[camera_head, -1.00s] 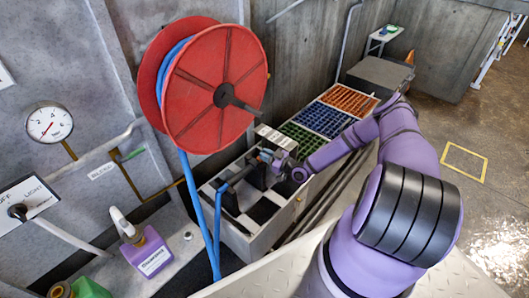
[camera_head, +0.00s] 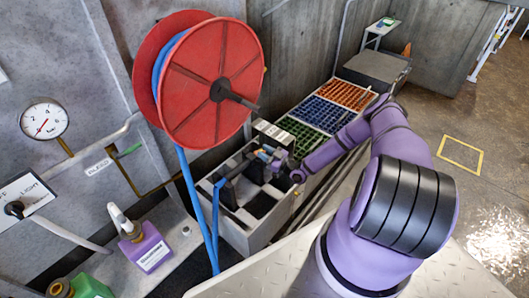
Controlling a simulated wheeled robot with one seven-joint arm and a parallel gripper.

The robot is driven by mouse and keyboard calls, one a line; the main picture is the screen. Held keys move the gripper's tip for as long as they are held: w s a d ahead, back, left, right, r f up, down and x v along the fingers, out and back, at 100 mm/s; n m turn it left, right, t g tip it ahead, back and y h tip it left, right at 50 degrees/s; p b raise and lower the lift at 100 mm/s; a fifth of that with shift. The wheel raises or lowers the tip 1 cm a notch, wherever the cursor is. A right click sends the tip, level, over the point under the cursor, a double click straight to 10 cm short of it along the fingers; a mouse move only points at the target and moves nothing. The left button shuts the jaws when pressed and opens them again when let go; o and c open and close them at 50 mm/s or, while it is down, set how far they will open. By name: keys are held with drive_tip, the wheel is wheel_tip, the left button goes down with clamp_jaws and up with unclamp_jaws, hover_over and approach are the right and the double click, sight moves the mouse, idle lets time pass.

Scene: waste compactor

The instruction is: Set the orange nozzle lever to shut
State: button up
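The hose nozzle (camera_head: 236,170) is a small grey-blue piece at the end of the blue hose (camera_head: 191,200), above the black-and-white compartments of the long bin. A tiny orange spot, which seems to be the nozzle lever (camera_head: 268,149), shows at its right end. My gripper (camera_head: 277,165) is at that right end, reached from the right by my purple arm. The fingers are small and partly mixed with the nozzle in view, so I cannot tell if they touch the lever or how far they are open. The lever's exact setting is too small to read.
A red hose reel (camera_head: 205,85) hangs above and left of my gripper. A purple bottle (camera_head: 146,246) and a green can (camera_head: 86,287) stand on the ledge at lower left. Green, blue and orange crates (camera_head: 322,114) lie behind my gripper. A pressure gauge (camera_head: 44,120) is on the wall.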

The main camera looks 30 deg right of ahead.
drive_tip(key=shift+o, duration=0.5)
drive_tip(key=shift+r, duration=0.1)
drive_tip(key=v, duration=1)
drive_tip(key=shift+s, duration=0.35)
drive_tip(key=shift+d, duration=0.15)
